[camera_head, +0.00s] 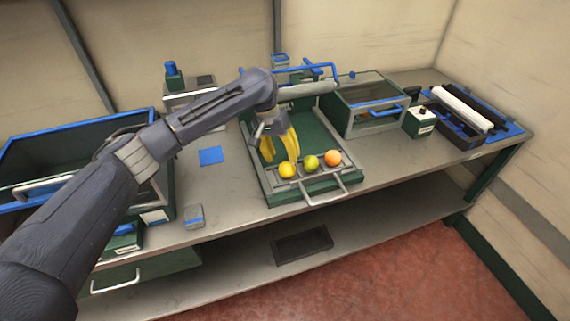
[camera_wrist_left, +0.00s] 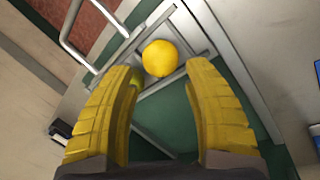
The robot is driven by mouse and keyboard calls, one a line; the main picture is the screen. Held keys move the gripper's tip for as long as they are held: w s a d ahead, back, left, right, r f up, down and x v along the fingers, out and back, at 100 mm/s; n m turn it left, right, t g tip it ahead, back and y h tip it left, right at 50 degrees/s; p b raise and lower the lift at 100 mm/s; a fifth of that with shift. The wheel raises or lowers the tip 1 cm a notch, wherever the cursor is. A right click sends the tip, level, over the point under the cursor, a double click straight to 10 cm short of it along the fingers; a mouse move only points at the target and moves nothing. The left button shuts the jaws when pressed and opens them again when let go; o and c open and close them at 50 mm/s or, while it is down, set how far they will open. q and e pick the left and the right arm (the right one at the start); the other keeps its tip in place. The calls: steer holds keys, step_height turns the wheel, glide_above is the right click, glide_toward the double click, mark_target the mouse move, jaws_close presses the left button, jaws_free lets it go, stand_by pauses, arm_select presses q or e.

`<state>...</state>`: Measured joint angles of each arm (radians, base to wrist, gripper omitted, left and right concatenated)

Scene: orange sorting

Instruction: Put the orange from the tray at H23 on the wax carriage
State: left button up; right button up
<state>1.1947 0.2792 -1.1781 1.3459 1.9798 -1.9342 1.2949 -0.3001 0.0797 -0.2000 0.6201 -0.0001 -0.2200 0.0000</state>
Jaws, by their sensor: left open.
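Three round fruits sit in a row on the front metal rack of a green tray (camera_head: 318,195): a yellow one (camera_head: 287,170), a yellow-green one (camera_head: 311,162) and an orange one (camera_head: 333,158). My left gripper (camera_head: 277,150) has yellow fingers and is open and empty, above the tray just behind the yellow fruit. In the left wrist view the yellow fruit (camera_wrist_left: 160,58) shows ahead between the spread fingers, apart from them. The yellow-green fruit (camera_wrist_left: 138,78) is mostly hidden by a finger. I cannot read any H23 label or tell which part is the wax carriage. My right gripper is out of view.
A blue-rimmed green bin (camera_head: 75,137) stands at the left. A roller unit (camera_head: 465,110) is at the far right. A blue square (camera_head: 211,156) lies on the bench.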

arm_select(q)
steer(key=v, duration=0.7)
